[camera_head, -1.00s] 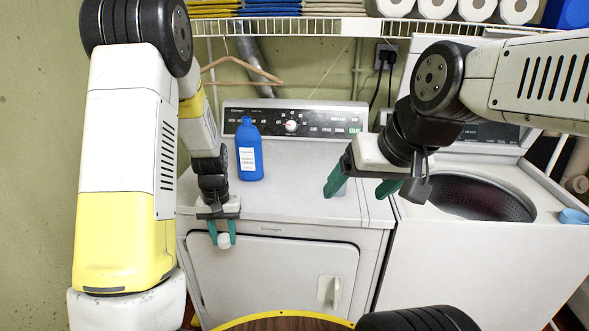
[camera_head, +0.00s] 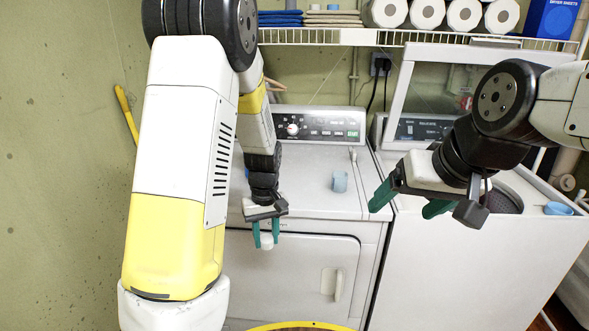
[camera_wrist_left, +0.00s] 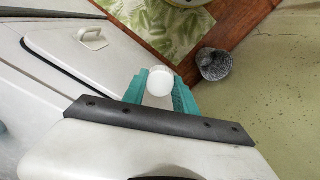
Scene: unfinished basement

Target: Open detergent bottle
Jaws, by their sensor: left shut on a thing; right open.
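My left gripper (camera_head: 266,236) is shut on a small white round cap in front of the dryer's front edge. The cap also shows between the green fingers in the left wrist view (camera_wrist_left: 160,81). The blue detergent bottle is almost wholly hidden behind my left arm in the head view; only a sliver of blue (camera_head: 247,172) shows beside the arm. Its opening is not visible. My right gripper (camera_head: 409,203) is open and empty, in front of the gap between dryer and washer.
A wire shelf (camera_head: 400,38) with paper rolls hangs above. A metal bin (camera_wrist_left: 214,64) stands on the floor.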

